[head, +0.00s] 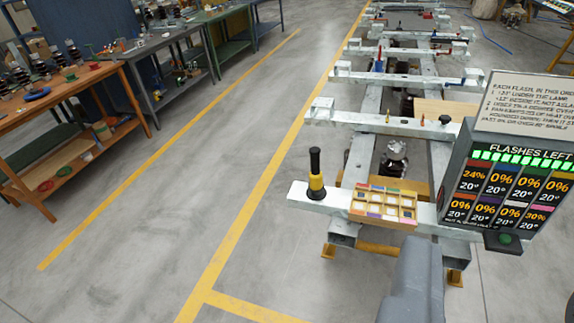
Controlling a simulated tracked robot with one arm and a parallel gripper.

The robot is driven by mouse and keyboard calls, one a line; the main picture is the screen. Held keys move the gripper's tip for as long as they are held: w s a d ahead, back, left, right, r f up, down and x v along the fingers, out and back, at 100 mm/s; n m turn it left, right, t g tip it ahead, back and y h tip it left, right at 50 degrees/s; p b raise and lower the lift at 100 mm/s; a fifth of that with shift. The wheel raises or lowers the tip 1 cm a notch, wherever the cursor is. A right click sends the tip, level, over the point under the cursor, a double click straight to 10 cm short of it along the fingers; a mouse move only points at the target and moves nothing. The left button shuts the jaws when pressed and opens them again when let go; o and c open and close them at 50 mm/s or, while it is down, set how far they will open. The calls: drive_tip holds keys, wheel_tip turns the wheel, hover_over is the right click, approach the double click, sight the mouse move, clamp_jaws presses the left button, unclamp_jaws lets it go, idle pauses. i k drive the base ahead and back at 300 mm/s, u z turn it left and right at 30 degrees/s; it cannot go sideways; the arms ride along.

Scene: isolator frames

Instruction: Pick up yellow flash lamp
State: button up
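The yellow flash lamp (316,184) stands upright on the left end of the nearest pale crossbeam. It has a black grip on top, a yellow band and a black base. Nothing touches it from above. My gripper's fingers do not show in the head view. A plain grey part, which looks like my own arm, rises from the bottom edge, to the right of the lamp and nearer to me.
A compartment tray (384,207) with coloured pieces sits right of the lamp. A display box (507,185) reading "FLASHES LEFT" stands at the right. Long metal frames run back. Workbenches (75,100) line the left. The grey floor (215,150) left of the lamp is clear.

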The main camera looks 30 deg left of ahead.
sight(316, 185)
drive_tip(key=u, duration=0.1)
drive_tip(key=i, duration=1.5)
drive_tip(key=z, duration=0.4)
